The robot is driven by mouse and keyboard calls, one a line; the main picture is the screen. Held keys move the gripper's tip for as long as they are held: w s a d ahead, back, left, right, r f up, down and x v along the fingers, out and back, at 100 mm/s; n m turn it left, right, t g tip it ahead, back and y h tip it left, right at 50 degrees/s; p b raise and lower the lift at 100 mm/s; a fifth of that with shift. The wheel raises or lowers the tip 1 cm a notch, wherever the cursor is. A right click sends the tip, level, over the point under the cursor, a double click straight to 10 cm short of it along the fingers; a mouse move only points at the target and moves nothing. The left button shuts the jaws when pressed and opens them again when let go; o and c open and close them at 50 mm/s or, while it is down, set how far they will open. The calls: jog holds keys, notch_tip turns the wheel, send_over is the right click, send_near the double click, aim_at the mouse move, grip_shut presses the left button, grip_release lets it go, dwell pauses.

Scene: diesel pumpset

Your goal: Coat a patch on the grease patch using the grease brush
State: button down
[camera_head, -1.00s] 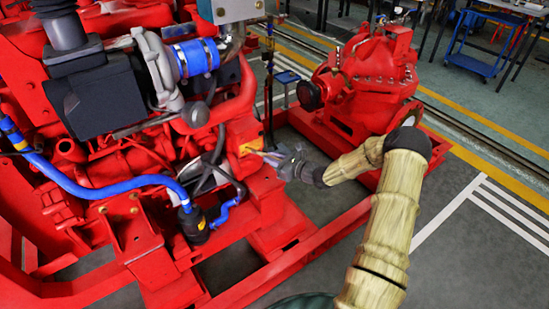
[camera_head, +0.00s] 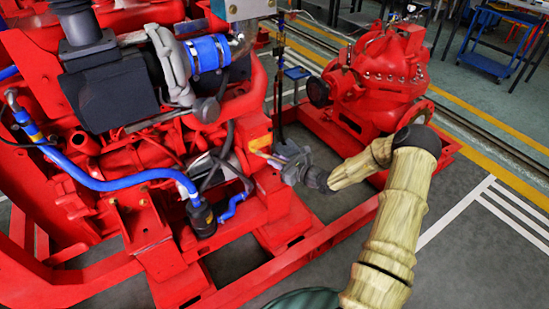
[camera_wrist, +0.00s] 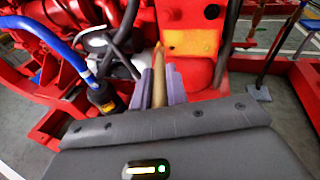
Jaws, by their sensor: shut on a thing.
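The grease patch (camera_head: 260,143) is a small yellow-orange rectangle on the red engine frame, left of my gripper in the head view. It also shows at the top of the wrist view (camera_wrist: 195,43). My gripper (camera_head: 283,158) is shut on the grease brush (camera_head: 264,154), seen as a tan handle between the jaws in the wrist view (camera_wrist: 158,88). The brush points away from the gripper, its tip near the patch's left edge in the wrist view. Whether the tip touches the patch I cannot tell.
A blue hose (camera_head: 110,178) with a black end fitting (camera_head: 202,216) lies left of the gripper. A red pump (camera_head: 378,80) stands behind my arm. Red base rails (camera_head: 300,262) run below the gripper. Grey floor lies open at the right.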

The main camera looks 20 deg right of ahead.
jog(key=shift+s+d+p, duration=0.2)
jog(key=shift+s, duration=0.5)
jog(key=shift+s+d+p, duration=0.25)
jog(key=shift+s, duration=0.4)
jog(key=shift+s+d+p, duration=0.2)
jog(key=shift+s, duration=0.6)
jog(key=s, duration=0.1)
jog(key=s+d+p, duration=0.1)
jog(key=shift+s, duration=0.35)
jog(key=shift+w, duration=0.1)
